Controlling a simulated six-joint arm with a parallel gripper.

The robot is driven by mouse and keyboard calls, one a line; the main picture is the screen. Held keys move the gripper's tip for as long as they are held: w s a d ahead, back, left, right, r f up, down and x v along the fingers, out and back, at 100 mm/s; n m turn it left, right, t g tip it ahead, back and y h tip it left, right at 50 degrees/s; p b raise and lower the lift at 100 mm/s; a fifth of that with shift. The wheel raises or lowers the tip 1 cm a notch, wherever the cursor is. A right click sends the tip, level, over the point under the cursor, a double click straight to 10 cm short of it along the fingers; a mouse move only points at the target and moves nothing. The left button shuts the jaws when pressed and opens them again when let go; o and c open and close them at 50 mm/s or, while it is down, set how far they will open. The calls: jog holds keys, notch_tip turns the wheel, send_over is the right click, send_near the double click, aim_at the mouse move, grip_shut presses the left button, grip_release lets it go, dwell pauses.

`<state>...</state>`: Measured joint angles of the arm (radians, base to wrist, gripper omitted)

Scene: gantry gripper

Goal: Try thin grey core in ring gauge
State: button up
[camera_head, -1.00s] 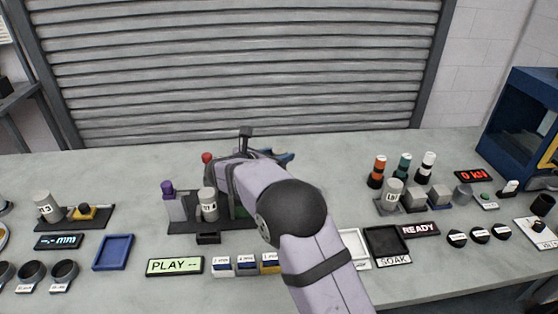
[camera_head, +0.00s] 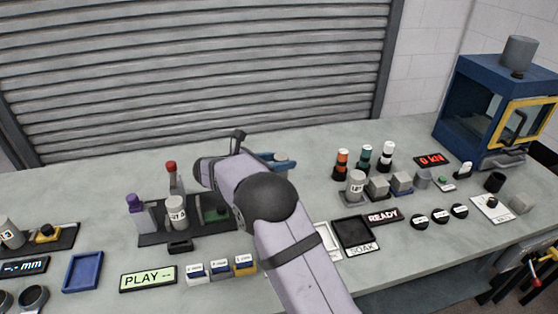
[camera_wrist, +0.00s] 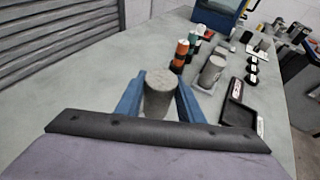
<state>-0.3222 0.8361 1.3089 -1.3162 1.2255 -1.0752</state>
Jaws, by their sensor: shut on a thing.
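My gripper (camera_wrist: 158,98) is shut on a speckled grey core (camera_wrist: 159,88), held upright between its blue fingers in the wrist view. Dark ring cups, which look like the ring gauges (camera_head: 33,297), stand at the lower left edge of the head view, partly cut off. They are far to the left of my gripper.
A black stand (camera_head: 152,238) holds a grey labelled cylinder (camera_head: 176,213) and purple and red-topped parts. A blue tray (camera_head: 83,272) lies empty at left. At right are another labelled cylinder (camera_head: 355,186), coloured bottles (camera_head: 365,160), a SOAK tray (camera_head: 357,233) and a blue press (camera_head: 490,105).

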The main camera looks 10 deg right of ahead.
jog(key=shift+r, duration=0.1)
jog(key=shift+f+b, duration=1.2)
jog(key=shift+f, duration=1.45)
jog(key=shift+f+b, duration=0.35)
jog(key=shift+f, duration=0.35)
jog(key=o, duration=1.3)
jog(key=shift+a, duration=0.1)
jog(key=b+v, duration=0.1)
jog(key=v, duration=0.6)
jog(key=shift+s+a, duration=0.1)
